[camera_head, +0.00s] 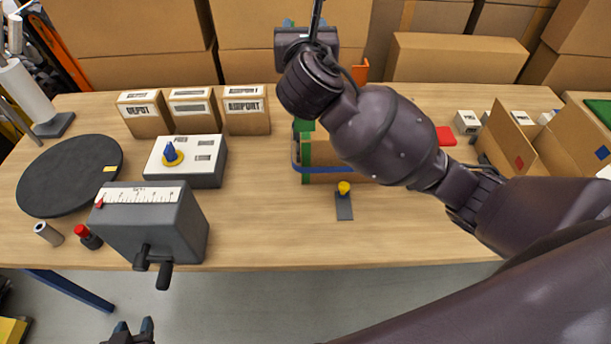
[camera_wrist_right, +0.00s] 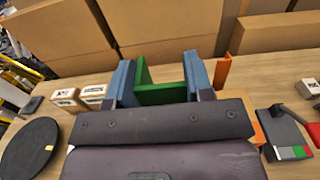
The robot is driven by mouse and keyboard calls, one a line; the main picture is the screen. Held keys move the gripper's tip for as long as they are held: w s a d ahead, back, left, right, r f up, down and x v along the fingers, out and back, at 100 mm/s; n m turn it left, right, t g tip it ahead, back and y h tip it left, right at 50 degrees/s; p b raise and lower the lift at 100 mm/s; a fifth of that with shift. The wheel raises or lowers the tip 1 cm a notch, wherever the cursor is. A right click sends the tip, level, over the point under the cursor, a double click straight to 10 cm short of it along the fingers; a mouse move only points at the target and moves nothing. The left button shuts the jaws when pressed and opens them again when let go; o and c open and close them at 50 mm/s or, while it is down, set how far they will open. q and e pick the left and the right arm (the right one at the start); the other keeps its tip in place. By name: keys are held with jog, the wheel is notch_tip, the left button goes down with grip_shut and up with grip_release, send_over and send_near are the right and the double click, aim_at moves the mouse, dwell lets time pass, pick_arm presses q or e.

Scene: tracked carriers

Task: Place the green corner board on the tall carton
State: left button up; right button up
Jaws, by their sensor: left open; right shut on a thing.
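My right gripper (camera_head: 306,24) is at the top middle of the head view, beyond the table's back edge, largely hidden by my wrist. In the right wrist view its blue fingers (camera_wrist_right: 160,72) are shut on a green corner board (camera_wrist_right: 162,94), an angled piece with an upright side at the left. A carton with a blue band (camera_head: 318,174) and a green upright strip (camera_head: 306,165) at its left corner stands mid-table. My right arm hides most of it, so its height is unclear. My left gripper (camera_head: 133,330) is open and empty at the bottom left, in front of the table.
Three small labelled cartons (camera_head: 190,110) stand at the back left. A black turntable (camera_head: 70,175), a grey box with a scale (camera_head: 150,225) and a white-topped box (camera_head: 186,160) occupy the left side. An open carton (camera_head: 545,150) stands right. Table front centre is clear.

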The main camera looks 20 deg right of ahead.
aim_at(306, 126)
notch_tip(306, 126, down, 20)
jog(key=b, duration=0.3)
jog(key=shift+d+f+b, duration=0.1)
jog(key=shift+b, duration=0.3)
jog(key=shift+f, duration=0.1)
jog(key=o, duration=1.2)
jog(key=shift+c, duration=0.2)
jog(key=shift+s, duration=0.1)
jog(key=v, duration=1.2)
jog(key=shift+p, duration=0.35)
